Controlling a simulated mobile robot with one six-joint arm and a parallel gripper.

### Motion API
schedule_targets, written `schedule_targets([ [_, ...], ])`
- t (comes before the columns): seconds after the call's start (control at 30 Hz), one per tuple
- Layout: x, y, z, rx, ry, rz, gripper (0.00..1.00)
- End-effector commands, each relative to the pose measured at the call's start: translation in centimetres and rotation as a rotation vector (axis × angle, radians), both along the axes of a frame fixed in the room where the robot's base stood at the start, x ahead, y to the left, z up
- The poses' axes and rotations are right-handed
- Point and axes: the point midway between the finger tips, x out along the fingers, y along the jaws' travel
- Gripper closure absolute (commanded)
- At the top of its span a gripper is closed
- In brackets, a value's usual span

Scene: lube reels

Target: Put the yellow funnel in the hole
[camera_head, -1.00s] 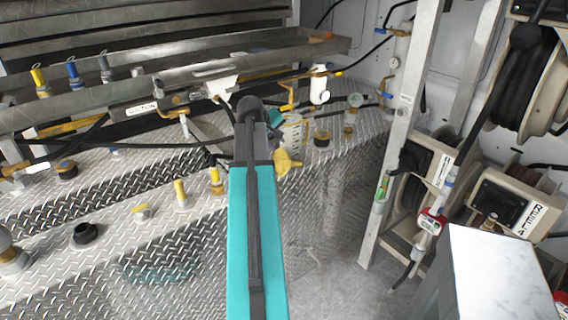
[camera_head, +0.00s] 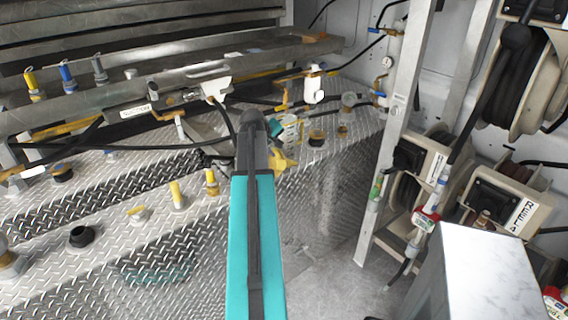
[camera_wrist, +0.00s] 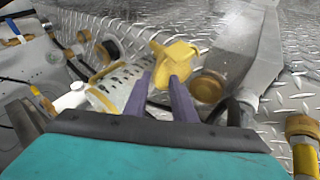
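The yellow funnel (camera_head: 283,160) is at the end of my arm in the head view, above the diamond-plate deck. In the wrist view the funnel (camera_wrist: 174,57) sits at the tips of my gripper's (camera_wrist: 163,88) two purple fingers, one on each side of its lower part. My gripper looks shut on it. The funnel is tilted, and it seems to be held clear of the deck. A round brown fitting (camera_wrist: 208,87) lies just right of the fingers in the wrist view. I cannot tell which opening is the hole. A black round collar (camera_head: 82,236) stands on the deck at lower left.
Several yellow-topped fittings, including one upright (camera_head: 178,195), stand on the deck left of my arm. A metal rail (camera_head: 150,85) with hoses and valves runs behind. A metal post (camera_head: 391,150) and hose reels (camera_head: 505,205) stand at right. A grey box (camera_head: 485,270) is at lower right.

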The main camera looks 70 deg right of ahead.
Motion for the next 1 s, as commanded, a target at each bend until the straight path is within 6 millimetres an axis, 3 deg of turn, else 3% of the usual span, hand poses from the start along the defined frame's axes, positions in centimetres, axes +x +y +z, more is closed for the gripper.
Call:
schedule_targets([
  [0.23,-0.1,-1.4,-1.6,0.001,0.0,-0.001,0.76],
  [0.73,-0.2,-1.7,-1.9,0.0,0.0,-0.002,0.76],
  [1.0,-0.3,-3.2,-3.1,0.001,0.0,-0.003,0.76],
])
